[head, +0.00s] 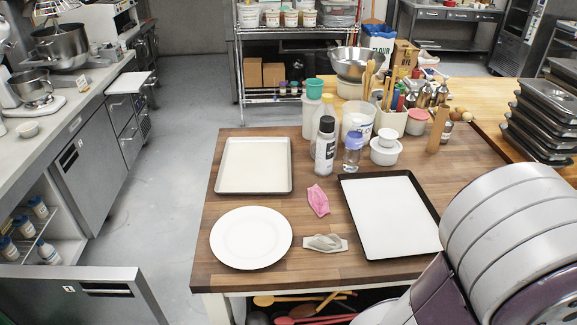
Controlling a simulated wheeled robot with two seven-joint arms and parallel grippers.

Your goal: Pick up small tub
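Several tub-like containers stand together at the back of the wooden table (330,278), and I cannot tell which one is the small tub. A squat white tub (384,156) has a smaller white piece (388,136) on top. A white tub with a reddish lid (416,124) stands to its right and behind it. A clear jar with a blue lid (352,158) is to its left. A larger white bucket (358,118) stands behind. Neither gripper shows in the head view.
Stacked dark pans (540,125) are at the right.

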